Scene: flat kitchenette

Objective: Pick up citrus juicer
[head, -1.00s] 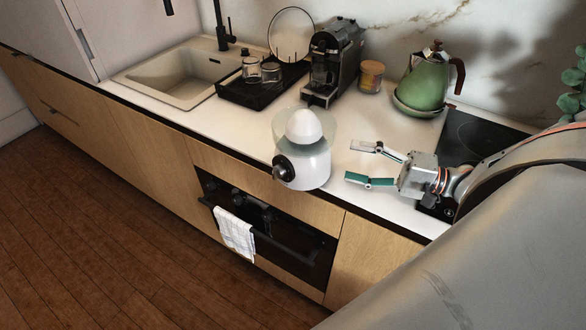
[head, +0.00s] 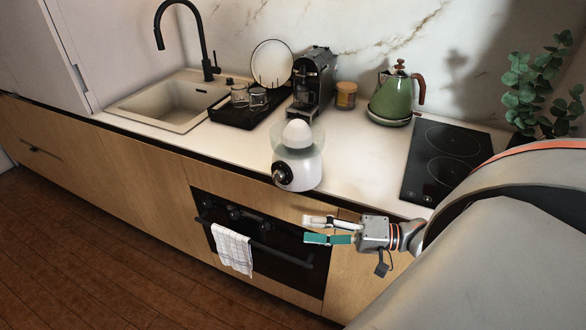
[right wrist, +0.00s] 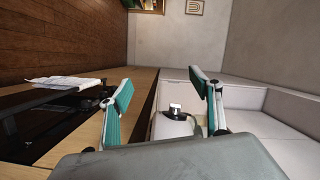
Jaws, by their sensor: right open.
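The citrus juicer (head: 299,168) stands upright near the front edge of the counter. It has a white body, a dark front knob, a clear bowl and a white cone on top. My right gripper (head: 308,230) is open and empty, below and slightly right of the juicer in the head view, in front of the counter's edge. In the right wrist view the juicer (right wrist: 172,127) lies beyond the open fingers (right wrist: 161,88), in the gap between them, partly hidden by the gripper body. The gripper does not touch it. My left gripper is not in view.
Behind the juicer stand a black coffee machine (head: 313,82), a jar (head: 346,95) and a green kettle (head: 391,98). A black dish tray (head: 234,117) and sink (head: 165,101) are left; a cooktop (head: 446,155) is right. An oven with a towel (head: 233,249) is below. Counter right of the juicer is clear.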

